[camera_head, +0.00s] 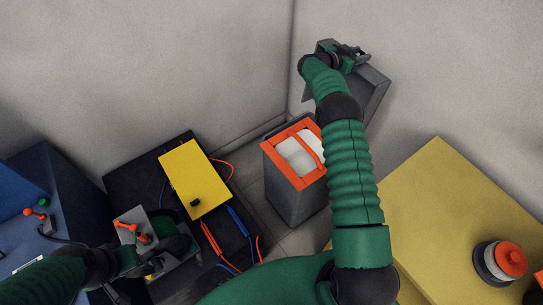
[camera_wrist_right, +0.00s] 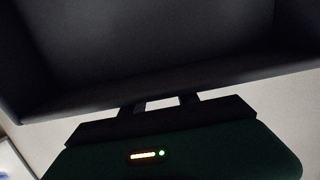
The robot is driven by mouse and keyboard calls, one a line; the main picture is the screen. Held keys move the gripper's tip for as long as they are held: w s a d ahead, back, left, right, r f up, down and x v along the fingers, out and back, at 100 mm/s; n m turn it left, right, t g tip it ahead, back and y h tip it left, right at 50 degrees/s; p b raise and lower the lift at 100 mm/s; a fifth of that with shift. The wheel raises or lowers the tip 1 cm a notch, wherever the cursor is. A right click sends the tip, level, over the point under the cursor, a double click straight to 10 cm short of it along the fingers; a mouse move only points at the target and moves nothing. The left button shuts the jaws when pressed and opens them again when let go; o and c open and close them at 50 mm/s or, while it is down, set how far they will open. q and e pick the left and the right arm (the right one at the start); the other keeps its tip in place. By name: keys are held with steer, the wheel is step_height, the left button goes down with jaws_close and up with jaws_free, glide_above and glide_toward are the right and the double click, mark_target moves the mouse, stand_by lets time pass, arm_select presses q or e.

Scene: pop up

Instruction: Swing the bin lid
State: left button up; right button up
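The bin (camera_head: 290,190) is a dark grey box with an orange rim and pale panels in its top, standing on the floor near the wall corner. An orange bar crosses the pale lid (camera_head: 298,157). My right arm passes to the right of the bin and reaches beyond it. My right gripper (camera_head: 357,50) is at the upper edge of a grey boxy thing, away from the bin. In the right wrist view its two fingers (camera_wrist_right: 162,103) stand apart with a bright gap, close to a dark panel's edge. My left gripper (camera_head: 150,262) is low at left; its fingers are unclear.
The grey boxy thing (camera_head: 372,95) is by the wall. A black board with a yellow panel (camera_head: 195,180) and coloured cables lies left of the bin. A yellow block (camera_head: 450,200) bears a red button (camera_head: 510,259) at right. A blue box (camera_head: 60,215) stands at far left.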

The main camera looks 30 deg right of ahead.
steer(key=shift+w+p, duration=0.1)
steer(key=shift+p, duration=0.3)
steer(key=shift+c, duration=1.1)
steer(key=shift+a+r, duration=0.1)
steer(key=shift+r, duration=0.05)
jaws_close()
arm_select(q)
steer(key=shift+r, duration=0.15)
arm_select(e)
steer(key=shift+a, duration=0.1)
